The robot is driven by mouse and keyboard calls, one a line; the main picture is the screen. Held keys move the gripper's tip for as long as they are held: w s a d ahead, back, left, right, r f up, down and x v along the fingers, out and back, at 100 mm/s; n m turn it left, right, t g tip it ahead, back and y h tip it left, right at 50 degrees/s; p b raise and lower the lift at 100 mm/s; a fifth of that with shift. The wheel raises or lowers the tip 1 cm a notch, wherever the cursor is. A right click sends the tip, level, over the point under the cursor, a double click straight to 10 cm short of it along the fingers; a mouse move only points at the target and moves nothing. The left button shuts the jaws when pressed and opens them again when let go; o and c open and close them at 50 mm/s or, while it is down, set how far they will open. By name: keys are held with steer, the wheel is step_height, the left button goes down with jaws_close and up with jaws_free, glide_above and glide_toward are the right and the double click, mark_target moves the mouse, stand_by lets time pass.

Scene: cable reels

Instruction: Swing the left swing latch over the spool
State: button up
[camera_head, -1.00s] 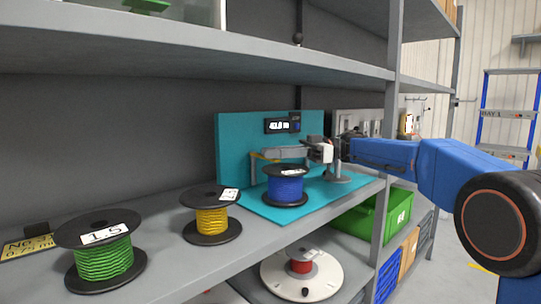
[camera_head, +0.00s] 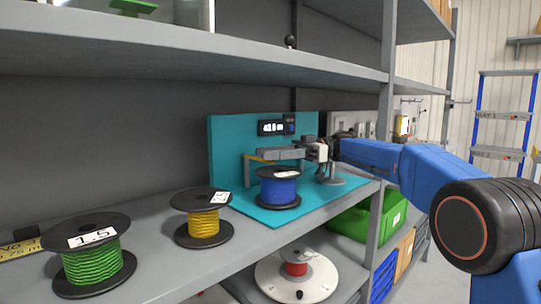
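The blue spool (camera_head: 278,188) with black flanges stands upright on the teal base (camera_head: 248,207) of a stand on the shelf. A grey horizontal bar (camera_head: 273,154), seemingly the swing latch, reaches left to right behind and above the spool's top flange, with a thin yellow strip by its left end. From this angle I cannot tell whether it overhangs the spool. My gripper (camera_head: 309,150) is at the bar's right end, just right of and above the spool. Its fingers are small and overlap the bar, so contact and opening are unclear.
A yellow spool (camera_head: 206,222) and a green spool (camera_head: 92,265) stand left on the same shelf. A display (camera_head: 275,127) is on the teal back panel (camera_head: 228,140). A grey shelf post (camera_head: 384,130) stands near my arm, and another shelf hangs above.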

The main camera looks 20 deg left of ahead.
steer(key=v, duration=1.2)
steer(key=shift+s, duration=0.15)
